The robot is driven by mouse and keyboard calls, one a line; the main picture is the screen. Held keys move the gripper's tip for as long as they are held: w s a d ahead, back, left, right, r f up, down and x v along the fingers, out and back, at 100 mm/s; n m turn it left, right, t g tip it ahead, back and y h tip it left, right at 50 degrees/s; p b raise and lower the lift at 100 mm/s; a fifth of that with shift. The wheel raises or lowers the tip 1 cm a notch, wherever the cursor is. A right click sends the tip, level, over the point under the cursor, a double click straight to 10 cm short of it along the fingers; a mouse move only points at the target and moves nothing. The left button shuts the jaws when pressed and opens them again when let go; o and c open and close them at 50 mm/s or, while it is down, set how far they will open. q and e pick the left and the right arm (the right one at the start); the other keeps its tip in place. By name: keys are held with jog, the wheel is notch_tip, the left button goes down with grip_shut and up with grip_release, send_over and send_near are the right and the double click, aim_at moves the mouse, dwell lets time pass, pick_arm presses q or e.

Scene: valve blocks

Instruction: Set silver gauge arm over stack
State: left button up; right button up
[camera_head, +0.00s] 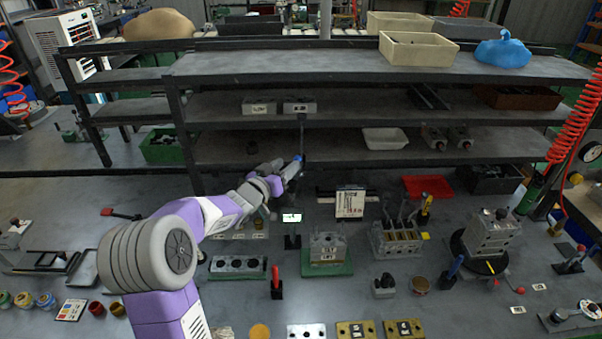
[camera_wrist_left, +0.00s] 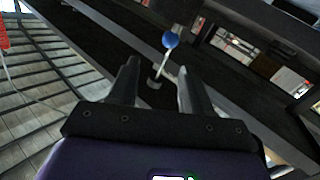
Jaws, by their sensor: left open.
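My left gripper (camera_head: 291,170) reaches toward the shelf front; in the left wrist view (camera_wrist_left: 157,78) its two fingers are open and apart. A thin silver arm (camera_wrist_left: 163,68) with a blue ball knob (camera_wrist_left: 171,40) stands beyond and between the fingers, not gripped. In the head view a blue spot (camera_head: 298,157) shows at the gripper's tip, and the silver arm is mostly hidden there. A block stack (camera_head: 327,249) sits on a green plate (camera_head: 329,269) on the bench, below and right of the gripper. I cannot tell whether this is the task's stack. My right gripper is not in view.
A dark shelf (camera_head: 350,147) spans the back of the bench. A small lit display (camera_head: 291,217) stands left of the block stack. A red-handled lever (camera_head: 275,276), a slotted block (camera_head: 396,239) and a block on a round black base (camera_head: 492,234) stand around it.

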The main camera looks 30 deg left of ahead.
aim_at(298, 158)
pick_arm(q)
jog(key=w+b, duration=0.1)
jog(key=w, duration=0.1)
jog(key=w+f+b, duration=0.1)
jog(key=w, duration=0.2)
jog(key=w+f+b, duration=0.1)
jog(key=w, duration=0.2)
jog(key=shift+w+a+f, duration=0.15)
jog(key=shift+a+f, duration=0.05)
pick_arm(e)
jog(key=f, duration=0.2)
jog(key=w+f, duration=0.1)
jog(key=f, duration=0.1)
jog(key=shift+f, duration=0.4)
pick_arm(q)
grip_shut()
